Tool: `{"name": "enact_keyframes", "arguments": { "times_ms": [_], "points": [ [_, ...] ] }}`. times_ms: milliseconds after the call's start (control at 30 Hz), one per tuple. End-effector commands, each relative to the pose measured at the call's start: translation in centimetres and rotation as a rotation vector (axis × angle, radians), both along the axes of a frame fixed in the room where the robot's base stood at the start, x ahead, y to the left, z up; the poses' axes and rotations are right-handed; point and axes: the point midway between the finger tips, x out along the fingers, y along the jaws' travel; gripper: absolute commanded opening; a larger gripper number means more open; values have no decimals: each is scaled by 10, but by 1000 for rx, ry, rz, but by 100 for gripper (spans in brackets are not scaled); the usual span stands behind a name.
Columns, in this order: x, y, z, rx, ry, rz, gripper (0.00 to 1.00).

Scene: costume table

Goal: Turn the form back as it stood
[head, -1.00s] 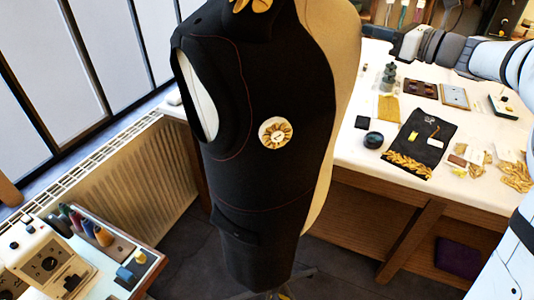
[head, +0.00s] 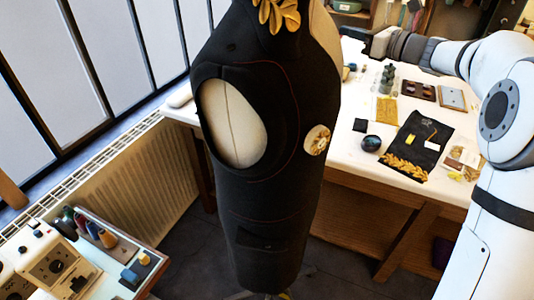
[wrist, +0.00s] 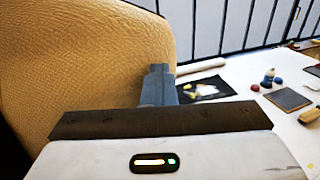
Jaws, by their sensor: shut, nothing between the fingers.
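The dress form (head: 250,215) stands upright in the middle of the head view, wearing a black garment with red seam lines. Its pale oval armhole (head: 234,122) faces me, a cream rosette (head: 317,140) sits near its right edge, and gold leaves (head: 278,14) lie at the shoulder. The form's tan cloth side (wrist: 85,65) fills the left of the wrist view. My gripper (head: 372,42) is shut and empty, just right of the form's upper part. Its fingers (wrist: 158,82) overlap the tan edge in the wrist view; I cannot tell whether they touch.
A white worktable (head: 350,161) stands behind and right, with a black cloth (head: 416,140), a dark round pot (head: 372,143) and small trays. A radiator (head: 140,175) and window are at left. A side table with thread spools (head: 92,228) is at lower left.

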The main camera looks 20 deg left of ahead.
Motion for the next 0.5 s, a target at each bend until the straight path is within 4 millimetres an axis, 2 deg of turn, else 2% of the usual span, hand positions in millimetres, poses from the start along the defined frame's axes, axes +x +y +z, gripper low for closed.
{"name": "enact_keyframes", "arguments": {
  "times_ms": [333,500],
  "points": [
    [1,7,-4,-5,6,7,0],
    [9,24,-3,-5,7,10,0]
  ]
}}
